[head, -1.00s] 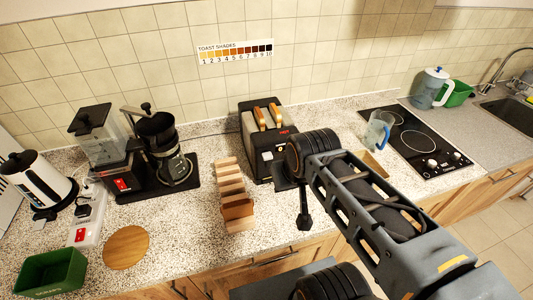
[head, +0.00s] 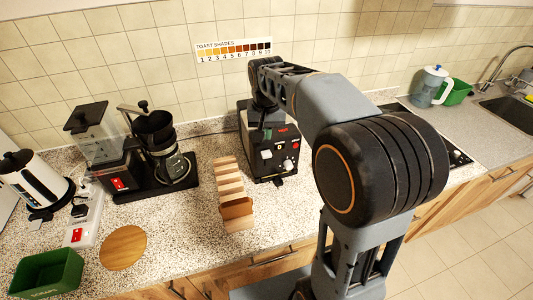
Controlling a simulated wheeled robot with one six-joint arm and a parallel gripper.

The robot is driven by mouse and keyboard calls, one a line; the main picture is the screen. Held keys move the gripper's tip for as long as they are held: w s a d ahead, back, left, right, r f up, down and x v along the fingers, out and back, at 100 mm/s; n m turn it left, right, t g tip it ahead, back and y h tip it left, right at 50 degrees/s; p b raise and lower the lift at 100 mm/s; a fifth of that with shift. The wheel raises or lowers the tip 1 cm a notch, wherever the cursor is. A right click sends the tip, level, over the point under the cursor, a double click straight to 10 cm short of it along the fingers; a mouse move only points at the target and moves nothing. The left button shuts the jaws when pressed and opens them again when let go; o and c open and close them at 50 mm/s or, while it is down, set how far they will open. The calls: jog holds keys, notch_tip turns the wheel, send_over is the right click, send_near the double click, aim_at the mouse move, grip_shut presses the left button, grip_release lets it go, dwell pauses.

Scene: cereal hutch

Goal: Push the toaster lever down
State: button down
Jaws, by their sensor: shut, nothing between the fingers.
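The black toaster (head: 286,168) stands on the speckled counter near the wall, with its control front turned toward me. A small pale piece (head: 266,154) shows on the left of that front, possibly the lever; I cannot tell its height of travel. Knobs show at the right of the front. My gripper (head: 266,129) is shut and empty, over the front top of the toaster, close above the pale piece. I cannot tell if it touches. My wrist and gripper hide the slots and the bread in them.
A wooden rack (head: 231,190) stands just left of the toaster. A coffee maker (head: 160,150) is farther left, with a round wooden board (head: 123,248) and a green bin (head: 48,272) in front. My arm covers much of the hob (head: 457,157).

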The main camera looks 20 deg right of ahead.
aim_at(267, 154)
jog(key=f+b, duration=0.3)
jog(key=f, duration=0.1)
jog(key=f+b, duration=0.2)
jog(key=f, duration=0.1)
jog(key=shift+w+d+b, duration=0.1)
jog(key=shift+w+b, duration=0.2)
jog(key=shift+w, duration=0.05)
jog(key=shift+s, duration=0.1)
dwell(0.5)
